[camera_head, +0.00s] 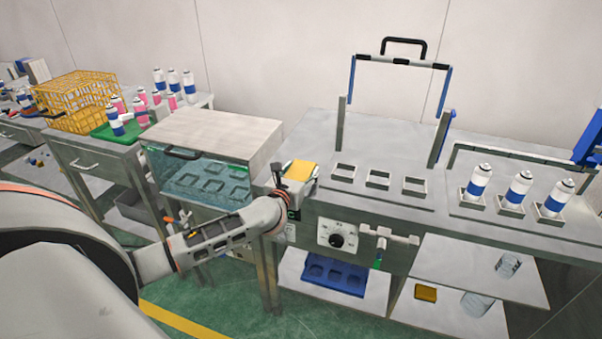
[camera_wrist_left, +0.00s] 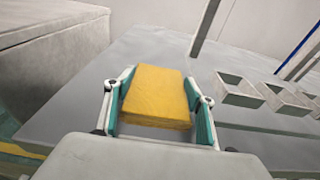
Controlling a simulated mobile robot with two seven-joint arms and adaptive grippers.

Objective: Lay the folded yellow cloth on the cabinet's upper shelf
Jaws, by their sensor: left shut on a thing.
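My left gripper (camera_head: 294,184) is shut on the folded yellow cloth (camera_head: 302,170) and holds it at the left front corner of the grey workbench (camera_head: 325,135). In the left wrist view the cloth (camera_wrist_left: 158,95) lies flat between the two green-padded fingers (camera_wrist_left: 160,105). Whether it touches the bench top is hard to tell. Under the bench's right part is an open cabinet. Its upper shelf (camera_head: 465,262) has a glass vessel (camera_head: 508,264) toward its right and bare room to the left. My right gripper is not in view.
On the cabinet's lower level sit a yellow block (camera_head: 426,293) and a glass vessel (camera_head: 476,304). A blue tray (camera_head: 335,274) lies on a low shelf to the left. A knob panel (camera_head: 337,237) and a protruding valve (camera_head: 385,235) are on the bench front.

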